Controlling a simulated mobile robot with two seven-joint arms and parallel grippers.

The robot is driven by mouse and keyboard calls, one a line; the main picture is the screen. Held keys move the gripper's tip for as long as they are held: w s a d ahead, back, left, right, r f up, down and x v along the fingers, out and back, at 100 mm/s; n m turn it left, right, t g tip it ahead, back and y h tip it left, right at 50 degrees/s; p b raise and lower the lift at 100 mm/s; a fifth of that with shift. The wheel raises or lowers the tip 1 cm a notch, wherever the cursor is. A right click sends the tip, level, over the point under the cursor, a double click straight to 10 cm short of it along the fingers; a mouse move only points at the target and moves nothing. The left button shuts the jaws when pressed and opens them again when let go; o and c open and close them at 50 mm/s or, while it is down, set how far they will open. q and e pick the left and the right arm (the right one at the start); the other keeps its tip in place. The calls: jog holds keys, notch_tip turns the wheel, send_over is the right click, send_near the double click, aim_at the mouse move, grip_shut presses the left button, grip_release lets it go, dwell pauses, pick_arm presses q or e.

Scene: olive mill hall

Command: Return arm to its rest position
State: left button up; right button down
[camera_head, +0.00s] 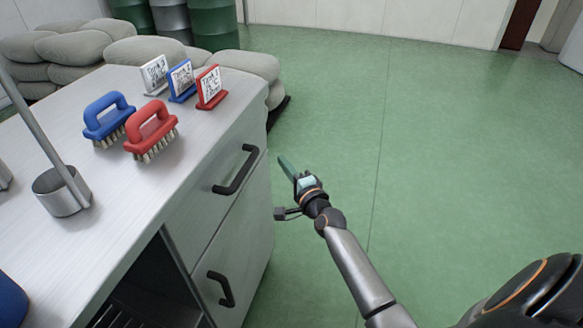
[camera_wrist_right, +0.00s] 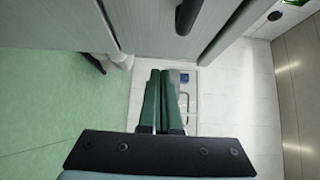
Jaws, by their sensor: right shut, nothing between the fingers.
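My right arm (camera_head: 355,270) reaches in from the lower right over the green floor. My right gripper (camera_head: 287,163) is shut and empty, beside the front of the cabinet (camera_head: 215,195) and to the right of its upper drawer handle (camera_head: 236,170). In the right wrist view, the shut fingers (camera_wrist_right: 165,100) show in the middle, with the cabinet front above them. My left gripper is not in view.
On the worktop (camera_head: 120,205) stand a blue brush (camera_head: 108,115), a red brush (camera_head: 150,128), three small signs (camera_head: 181,82) and a metal cup (camera_head: 62,192). A lower handle (camera_head: 221,290) juts out. Sacks (camera_head: 70,48) and drums (camera_head: 213,25) stand behind. Floor to the right (camera_head: 450,150) is clear.

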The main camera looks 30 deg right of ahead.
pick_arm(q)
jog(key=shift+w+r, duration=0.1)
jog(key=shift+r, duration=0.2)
pick_arm(e)
jog(key=shift+s+a, duration=0.1)
jog(key=shift+s, duration=1.45)
jog(key=s+a+f+n+g+y, duration=0.25)
jog(key=s+a+f+n, duration=0.35)
jog(key=s, duration=0.3)
jog(key=s+a+f+n+g+y, duration=0.1)
jog(key=s+a+f+n+g, duration=0.4)
jog(key=s+n, duration=0.4)
jog(key=s+a+f+n+g+y, duration=0.1)
jog(key=s+a+f+n+g, duration=0.1)
jog(key=s+a+f+n, duration=0.45)
pick_arm(q)
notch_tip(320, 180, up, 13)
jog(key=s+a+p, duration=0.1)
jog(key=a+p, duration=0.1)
jog(key=p, duration=1.6)
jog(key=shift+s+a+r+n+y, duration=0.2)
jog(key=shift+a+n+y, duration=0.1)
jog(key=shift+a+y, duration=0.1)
pick_arm(e)
notch_tip(320, 180, up, 14)
jog(key=s+d, duration=0.2)
jog(key=s, duration=0.1)
jog(key=shift+r+m+t, duration=0.15)
jog(key=shift+m+t, duration=0.2)
jog(key=shift+t, duration=0.1)
